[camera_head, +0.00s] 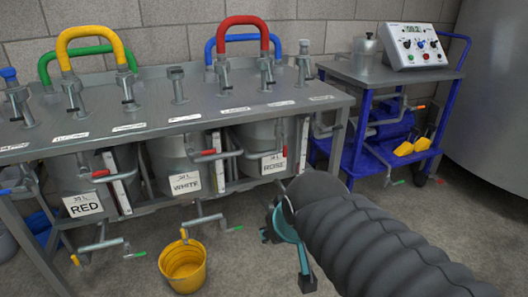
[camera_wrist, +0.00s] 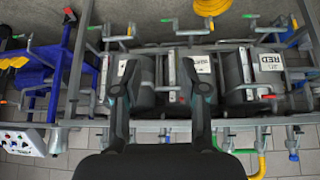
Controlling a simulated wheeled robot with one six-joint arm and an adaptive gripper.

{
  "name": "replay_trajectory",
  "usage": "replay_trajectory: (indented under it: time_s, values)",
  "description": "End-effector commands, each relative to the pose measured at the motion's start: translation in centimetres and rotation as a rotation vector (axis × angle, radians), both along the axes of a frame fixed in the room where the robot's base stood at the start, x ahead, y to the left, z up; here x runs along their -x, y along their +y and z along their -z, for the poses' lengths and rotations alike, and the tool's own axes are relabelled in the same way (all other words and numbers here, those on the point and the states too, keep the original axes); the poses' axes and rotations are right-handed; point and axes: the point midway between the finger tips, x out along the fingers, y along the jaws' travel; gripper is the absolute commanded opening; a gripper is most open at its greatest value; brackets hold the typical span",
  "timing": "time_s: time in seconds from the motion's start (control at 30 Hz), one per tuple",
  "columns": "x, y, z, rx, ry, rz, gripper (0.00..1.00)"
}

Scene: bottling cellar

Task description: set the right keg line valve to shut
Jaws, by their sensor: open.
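The right keg (camera_head: 250,140) stands under the bench with a ROSÉ label (camera_head: 273,162).
A yellow bucket (camera_head: 182,268) stands on the floor left of my gripper. Low drain pipes with green handles (camera_head: 233,229) stick out from the bench. A blue cart (camera_head: 362,160) with a control box (camera_head: 412,47) stands right. Floor between bucket and arm looks clear.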

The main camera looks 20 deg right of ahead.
Motion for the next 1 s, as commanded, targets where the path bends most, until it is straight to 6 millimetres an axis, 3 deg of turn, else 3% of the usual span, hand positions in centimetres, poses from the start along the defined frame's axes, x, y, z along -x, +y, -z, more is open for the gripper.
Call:
replay_trajectory:
  time_s: [0.2, 0.5, 0.7, 1.0]
  values:
    - [-10.5, -4.4, 1.8, 0.049, -0.216, 0.079, 0.42]
    - [-22.8, -11.1, 4.6, 0.097, -0.547, 0.118, 0.42]
    - [-28.3, -15.3, 7.5, 0.104, -0.757, 0.114, 0.42]
    - [-31.2, -18.6, 10.0, 0.090, -0.952, 0.096, 0.42]
